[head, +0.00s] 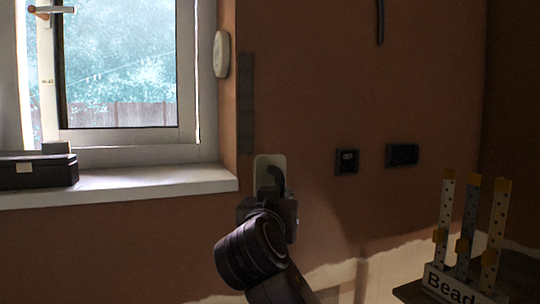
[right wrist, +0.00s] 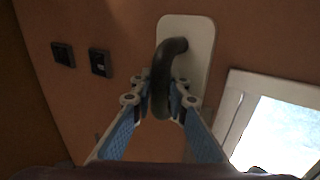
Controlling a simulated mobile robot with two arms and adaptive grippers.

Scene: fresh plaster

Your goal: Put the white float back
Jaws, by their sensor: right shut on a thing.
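The white float is a pale rounded plate (head: 262,168) with a dark curved handle. It shows larger in the right wrist view (right wrist: 199,50), upright in front of the brown wall. I cannot tell whether it touches the wall. My right gripper (head: 270,194) is shut on the dark handle; in the right wrist view its blue-padded fingers (right wrist: 161,97) sit on either side of the handle's lower part. In the head view the gripper and wrist hide the float's lower part. My left gripper is not in view.
A window with a white sill (head: 150,184) is at left, with a black case (head: 38,172) on it. A white oblong fixture (head: 221,54) is beside the window. Two dark wall boxes (head: 347,162) (head: 402,155) are right of the float. A "Bead" rack (head: 452,288) stands at lower right.

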